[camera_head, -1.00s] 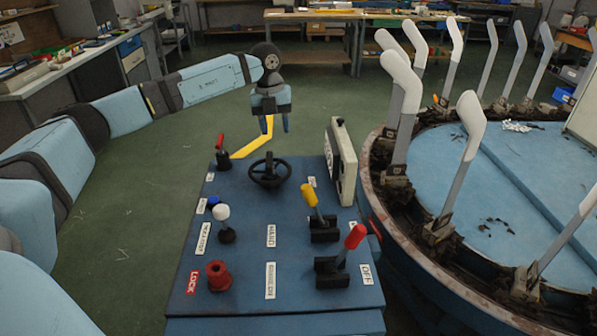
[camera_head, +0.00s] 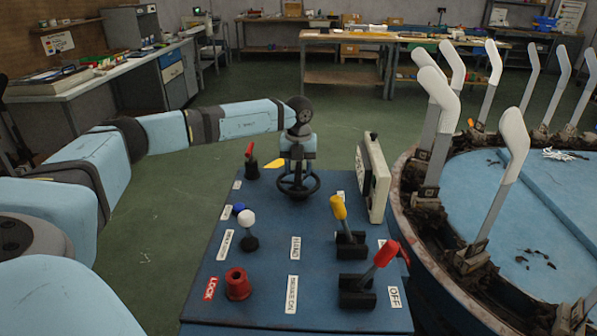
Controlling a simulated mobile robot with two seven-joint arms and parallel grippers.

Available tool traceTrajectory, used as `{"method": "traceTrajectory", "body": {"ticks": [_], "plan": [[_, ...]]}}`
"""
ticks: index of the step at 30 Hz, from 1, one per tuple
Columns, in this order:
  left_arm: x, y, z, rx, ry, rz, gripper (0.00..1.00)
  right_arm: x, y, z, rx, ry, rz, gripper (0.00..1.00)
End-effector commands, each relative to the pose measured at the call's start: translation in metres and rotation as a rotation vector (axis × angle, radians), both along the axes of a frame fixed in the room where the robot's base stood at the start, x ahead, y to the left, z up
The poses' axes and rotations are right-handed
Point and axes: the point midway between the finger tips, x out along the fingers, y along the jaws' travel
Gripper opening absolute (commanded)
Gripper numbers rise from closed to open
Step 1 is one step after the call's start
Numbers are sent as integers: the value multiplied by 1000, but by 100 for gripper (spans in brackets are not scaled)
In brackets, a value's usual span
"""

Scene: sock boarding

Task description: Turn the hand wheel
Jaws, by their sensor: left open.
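The black hand wheel (camera_head: 298,184) stands at the far middle of the blue control panel (camera_head: 262,270). My left gripper (camera_head: 298,176) points down right at the wheel, with its fingers at or just behind the rim. The fingertips are partly hidden by the wheel, and I cannot tell whether they touch it. The gripper is open. My right gripper is not in view.
On the panel stand a red-handled lever (camera_head: 251,161), a white knob (camera_head: 247,220), a red knob (camera_head: 237,284), a yellow lever (camera_head: 342,215) and a red lever (camera_head: 381,259). A pale box (camera_head: 375,180) rises right of the wheel. A round machine (camera_head: 535,225) with upright sock forms stands at right.

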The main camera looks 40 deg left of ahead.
Motion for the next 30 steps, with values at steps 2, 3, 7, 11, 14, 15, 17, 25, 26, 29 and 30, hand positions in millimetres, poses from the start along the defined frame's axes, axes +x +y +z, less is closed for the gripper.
{"method": "traceTrajectory", "body": {"ticks": [2,3,7,11,14,15,17,25,26,29,30], "plan": [[0,0,-5,0,0,0,47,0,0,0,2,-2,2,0],[0,0,-7,0,0,0,47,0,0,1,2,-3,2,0],[0,0,-8,0,-1,0,47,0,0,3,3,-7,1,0],[0,0,-8,0,-1,0,47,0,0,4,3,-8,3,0],[0,0,-8,0,-1,0,31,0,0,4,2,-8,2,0],[0,0,-8,0,-1,0,22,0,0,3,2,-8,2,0],[0,0,-8,0,-1,0,8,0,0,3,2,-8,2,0],[0,0,-7,-1,-1,-10,0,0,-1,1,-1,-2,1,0],[0,0,-7,-1,-1,-14,0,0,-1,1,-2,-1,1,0],[0,0,-6,1,-1,-42,0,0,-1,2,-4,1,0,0],[0,0,-6,1,-1,-58,0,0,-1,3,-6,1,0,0]]}}
